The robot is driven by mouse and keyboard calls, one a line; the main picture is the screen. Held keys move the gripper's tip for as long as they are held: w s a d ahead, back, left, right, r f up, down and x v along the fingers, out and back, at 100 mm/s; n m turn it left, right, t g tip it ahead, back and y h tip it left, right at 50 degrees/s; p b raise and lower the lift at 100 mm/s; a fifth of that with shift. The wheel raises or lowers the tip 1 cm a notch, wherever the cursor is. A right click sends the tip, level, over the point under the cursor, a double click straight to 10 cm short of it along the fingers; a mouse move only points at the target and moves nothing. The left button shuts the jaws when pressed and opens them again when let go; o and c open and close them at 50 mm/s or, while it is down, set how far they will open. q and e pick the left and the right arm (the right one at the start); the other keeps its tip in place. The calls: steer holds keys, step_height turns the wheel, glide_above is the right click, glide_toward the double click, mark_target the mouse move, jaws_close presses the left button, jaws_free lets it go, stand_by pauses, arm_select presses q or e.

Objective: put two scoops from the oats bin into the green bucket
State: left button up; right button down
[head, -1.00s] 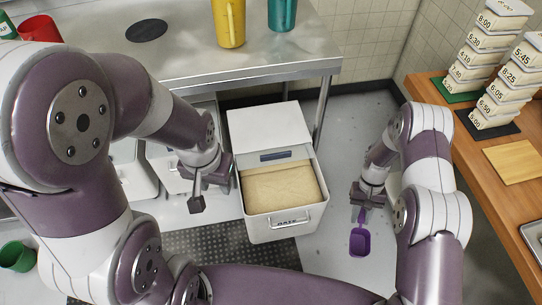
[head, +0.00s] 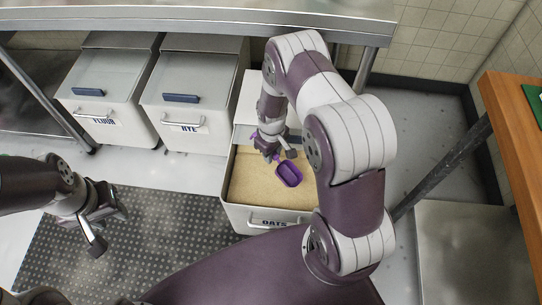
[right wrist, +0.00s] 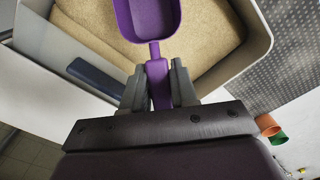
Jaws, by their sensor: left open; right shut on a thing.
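The oats bin (head: 236,217), a white bin labelled OATS, stands open in the head view, with pale oats (head: 252,186) inside. My right gripper (head: 271,154) is shut on the handle of a purple scoop (head: 289,174), over the oats. In the right wrist view the scoop's bowl (right wrist: 148,18) is above the oats (right wrist: 205,45) and its visible inside looks empty; I cannot tell whether it touches them. My left gripper (head: 104,226) is open and empty above the dark mat. A small green container (right wrist: 279,138), perhaps the green bucket, shows at the right wrist view's right edge.
Closed FLOUR (head: 104,115) and RYE (head: 188,128) bins stand left of the oats bin under a steel table (head: 200,18). An orange container (right wrist: 267,124) is beside the green one. A wooden counter (head: 510,120) is at the right. The dark mat (head: 165,235) is clear.

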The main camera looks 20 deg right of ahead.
step_height(320, 180, down, 12)
steer(key=b, duration=0.8)
steer(key=shift+f, duration=0.2)
steer(key=shift+d, duration=0.1)
